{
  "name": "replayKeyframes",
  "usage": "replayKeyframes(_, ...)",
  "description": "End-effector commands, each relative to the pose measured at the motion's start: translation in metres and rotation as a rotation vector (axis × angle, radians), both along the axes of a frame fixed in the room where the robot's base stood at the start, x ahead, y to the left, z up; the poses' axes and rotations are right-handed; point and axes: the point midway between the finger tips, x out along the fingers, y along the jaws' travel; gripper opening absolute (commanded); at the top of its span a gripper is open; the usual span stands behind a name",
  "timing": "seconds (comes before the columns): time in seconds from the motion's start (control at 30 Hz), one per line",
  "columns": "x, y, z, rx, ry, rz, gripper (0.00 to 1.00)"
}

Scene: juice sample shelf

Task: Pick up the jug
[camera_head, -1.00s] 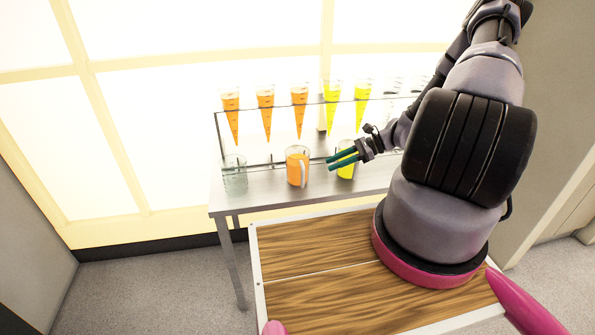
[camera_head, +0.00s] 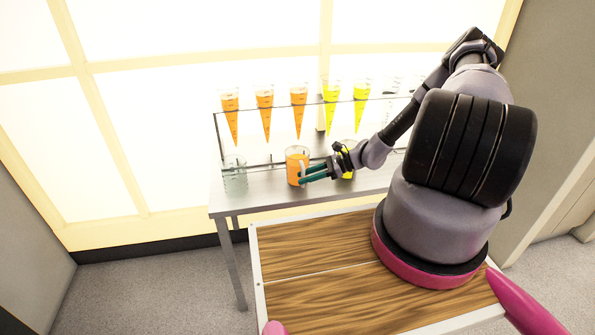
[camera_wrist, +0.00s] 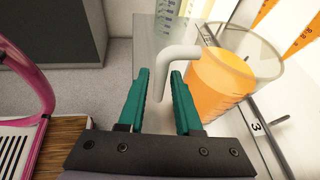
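An orange-filled jug (camera_head: 294,163) stands upright on the metal shelf table, and its orange body and clear rim show large in the wrist view (camera_wrist: 222,82). Its pale handle (camera_wrist: 176,55) points toward my gripper. My gripper (camera_head: 303,174) has green fingers and is at the right side of the jug. In the wrist view the open fingers (camera_wrist: 159,72) lie on either side of the handle's lower part, with a gap between them. I cannot tell whether either finger touches the handle. A yellow-filled jug (camera_head: 347,174) is partly hidden behind my gripper.
An empty clear jug (camera_head: 235,180) stands to the left on the metal table (camera_head: 265,200). A label with a 3 (camera_wrist: 257,128) is on the table edge.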

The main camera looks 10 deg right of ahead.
Motion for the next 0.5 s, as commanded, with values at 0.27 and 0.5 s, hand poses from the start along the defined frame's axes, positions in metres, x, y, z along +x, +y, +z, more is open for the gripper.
replayKeyframes(0.27, 0.0025, 0.0104, -0.0045, -0.001, -0.001, -0.002, 0.33)
replayKeyframes(0.5, 0.0022, 0.0102, -0.0045, -0.001, 0.000, -0.001, 0.00)
